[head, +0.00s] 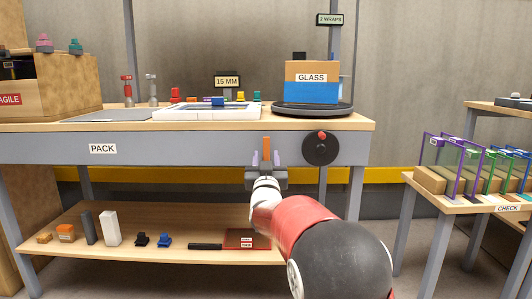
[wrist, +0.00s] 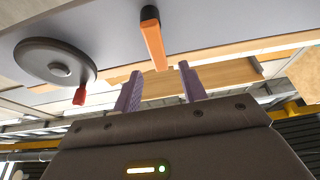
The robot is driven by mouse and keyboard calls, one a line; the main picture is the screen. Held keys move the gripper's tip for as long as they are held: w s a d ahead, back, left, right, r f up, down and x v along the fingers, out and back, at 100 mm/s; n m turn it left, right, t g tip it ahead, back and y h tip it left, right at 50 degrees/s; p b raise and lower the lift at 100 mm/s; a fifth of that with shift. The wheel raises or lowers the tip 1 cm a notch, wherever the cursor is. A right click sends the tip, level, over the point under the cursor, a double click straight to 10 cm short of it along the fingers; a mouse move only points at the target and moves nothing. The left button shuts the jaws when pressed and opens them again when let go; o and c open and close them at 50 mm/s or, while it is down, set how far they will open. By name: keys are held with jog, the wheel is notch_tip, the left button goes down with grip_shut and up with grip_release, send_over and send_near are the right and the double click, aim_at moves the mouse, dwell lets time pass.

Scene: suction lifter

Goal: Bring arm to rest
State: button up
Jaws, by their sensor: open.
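My arm reaches forward to the front of the PACK bench (head: 200,148). My gripper (head: 266,158) is at the bench's grey front panel, fingers up; its two purple fingers also show in the wrist view (wrist: 160,82). They stand apart with nothing between them. An orange bar with a black end (wrist: 152,40) is just beyond the fingertips, in line with the gap. The bar also shows above the gripper in the head view (head: 266,147). I cannot tell how far it is from the fingers.
A dark round wheel with a red knob (head: 320,149) is on the panel, close right of my gripper. A box marked GLASS (head: 311,72) sits on a dark round turntable (head: 312,109) above. A lower shelf (head: 80,240) holds small items. A CHECK table (head: 455,205) stands right.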

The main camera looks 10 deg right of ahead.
jog(key=shift+s+f, duration=0.25)
jog(key=shift+s, duration=0.3)
jog(key=s+d+f+g+y+p, duration=0.1)
jog(key=s+g+p, duration=0.3)
jog(key=s, duration=1.1)
jog(key=s+d+f+n+g+y+p, duration=0.1)
jog(key=s+f+g+p, duration=0.2)
jog(key=s+g, duration=0.4)
jog(key=s+d+f+g+y+p, duration=0.1)
jog(key=s+f+g+p, duration=0.2)
jog(key=s, duration=2)
jog(key=g+p, duration=0.1)
jog(key=g, duration=0.1)
jog(key=shift+s+d+g+p, duration=0.15)
jog(key=shift+d+g+p, duration=0.05)
jog(key=shift+g+p, duration=0.15)
